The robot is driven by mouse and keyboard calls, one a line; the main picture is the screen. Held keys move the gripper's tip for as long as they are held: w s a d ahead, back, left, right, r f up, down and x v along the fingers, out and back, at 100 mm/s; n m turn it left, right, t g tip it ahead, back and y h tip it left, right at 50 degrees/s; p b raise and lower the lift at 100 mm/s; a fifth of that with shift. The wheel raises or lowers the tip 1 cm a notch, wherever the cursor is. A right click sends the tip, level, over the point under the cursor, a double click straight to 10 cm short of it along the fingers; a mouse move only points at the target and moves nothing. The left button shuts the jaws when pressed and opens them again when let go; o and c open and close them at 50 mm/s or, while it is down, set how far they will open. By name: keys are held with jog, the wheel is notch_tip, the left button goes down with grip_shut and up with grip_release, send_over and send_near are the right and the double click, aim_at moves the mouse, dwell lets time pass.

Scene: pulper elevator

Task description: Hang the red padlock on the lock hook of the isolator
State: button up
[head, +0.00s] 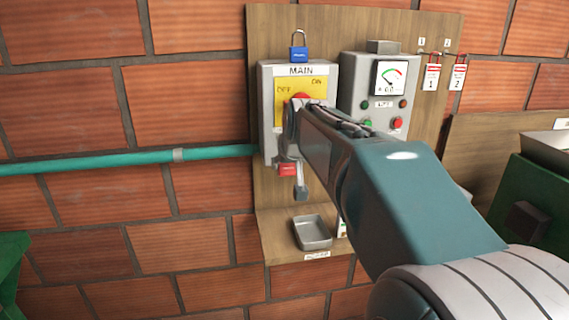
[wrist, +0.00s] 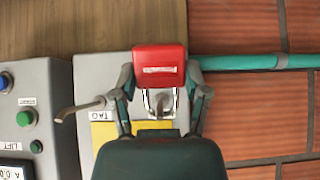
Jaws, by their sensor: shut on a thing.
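The red padlock (wrist: 159,62) is between the fingers of my gripper (wrist: 160,80) in the wrist view, where the picture is upside down. The gripper is shut on its body, and its shackle points toward the yellow plate. The padlock (head: 288,170) also shows just below my gripper (head: 289,152) in the head view, at the lower edge of the grey MAIN isolator (head: 267,110). In the wrist view a small grey-brown piece, perhaps the lock hook (wrist: 162,103), appears within the shackle's outline. I cannot tell whether the shackle is around it or only in front.
A blue padlock (head: 299,52) sits on top of the isolator. The LIFT box (head: 377,107) is to the right, with tags (head: 431,77) beyond. A grey tray (head: 312,232) is below. A teal pipe (head: 100,163) runs left.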

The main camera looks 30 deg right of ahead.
jog(key=o, duration=1.3)
jog(key=v, duration=1.2)
jog(key=s+a+f+n+g, duration=0.1)
jog(key=s+a+f, duration=0.3)
jog(key=s+f, duration=0.2)
jog(key=s+a+f+n+g+y, duration=0.1)
jog(key=s+a+f, duration=0.3)
jog(key=s+f, duration=0.2)
jog(key=s+a+f+n+y, duration=0.1)
jog(key=s+a+f, duration=0.3)
jog(key=f, duration=0.5)
jog(key=shift+s+a+f+g, duration=0.15)
jog(key=shift+s+g, duration=0.05)
jog(key=shift+s, duration=0.3)
jog(key=shift+s+a+f+g, duration=0.1)
jog(key=shift+s+a+g, duration=0.1)
jog(key=shift+s, duration=0.25)
jog(key=shift+w+a, duration=0.1)
